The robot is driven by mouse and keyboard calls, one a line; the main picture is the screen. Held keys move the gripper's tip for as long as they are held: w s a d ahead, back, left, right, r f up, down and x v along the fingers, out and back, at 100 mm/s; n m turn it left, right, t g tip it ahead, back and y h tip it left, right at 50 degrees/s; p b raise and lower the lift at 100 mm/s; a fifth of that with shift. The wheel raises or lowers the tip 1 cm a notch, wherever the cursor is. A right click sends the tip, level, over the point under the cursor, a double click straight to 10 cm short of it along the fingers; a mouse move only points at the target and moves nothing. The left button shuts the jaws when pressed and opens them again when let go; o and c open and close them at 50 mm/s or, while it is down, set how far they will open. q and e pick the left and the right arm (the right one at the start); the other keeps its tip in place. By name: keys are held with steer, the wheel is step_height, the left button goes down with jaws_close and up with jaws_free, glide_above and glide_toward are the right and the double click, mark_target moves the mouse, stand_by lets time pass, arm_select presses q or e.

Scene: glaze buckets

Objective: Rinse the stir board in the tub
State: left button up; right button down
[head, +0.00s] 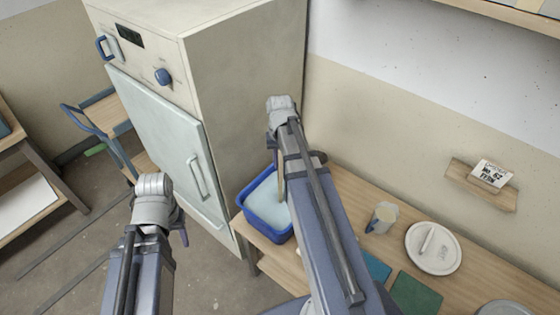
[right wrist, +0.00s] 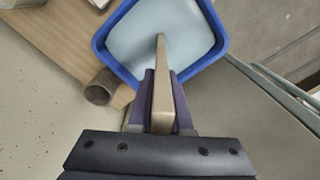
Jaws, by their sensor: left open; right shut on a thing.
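The blue tub (head: 248,215) stands at the left end of the wooden table and holds pale water (head: 267,203). In the right wrist view the tub (right wrist: 217,22) lies ahead of my right gripper (right wrist: 162,90), which is shut on the stir board (right wrist: 161,60), a tan wooden strip. The board's far end shows against the water; I cannot tell whether it dips in. In the head view my right gripper (head: 276,152) is above the tub, and the arm hides part of both. My left gripper (head: 182,232) is in front of the cabinet, away from the tub, open.
A tall cream cabinet (head: 245,80) with a pale door stands left of and behind the tub. On the wooden table (head: 345,195) are a cup (head: 381,217), a white round lid (head: 433,248) and a green board (head: 416,295). A wall shelf (head: 482,186) holds a card.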

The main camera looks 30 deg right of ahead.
steer(key=shift+f+b, duration=1.45)
steer(key=shift+f, duration=0.4)
